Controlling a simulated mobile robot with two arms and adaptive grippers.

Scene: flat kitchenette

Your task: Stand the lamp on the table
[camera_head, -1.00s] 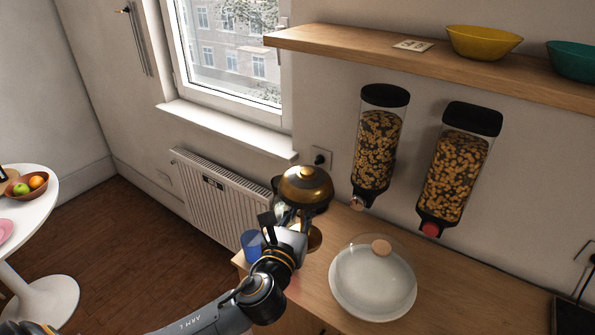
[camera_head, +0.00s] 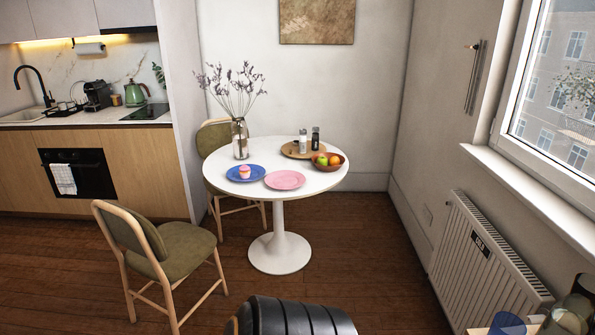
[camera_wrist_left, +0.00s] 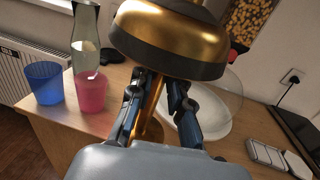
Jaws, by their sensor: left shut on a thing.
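The lamp (camera_wrist_left: 170,45) has a gold domed shade with a dark rim and a gold stem. It shows in the left wrist view. My left gripper (camera_wrist_left: 158,90) is shut on the lamp's stem, just below the shade. The white round table (camera_head: 270,152) stands in the middle of the head view. My right gripper is in neither current view.
The table carries a vase (camera_head: 240,138), a blue plate (camera_head: 234,176) with a cupcake, a pink plate (camera_head: 285,180), a wooden board and a fruit bowl (camera_head: 329,166). A chair (camera_head: 180,247) stands front left. By the held lamp are a blue cup (camera_wrist_left: 44,83), a pink cup (camera_wrist_left: 91,90) and a bottle.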

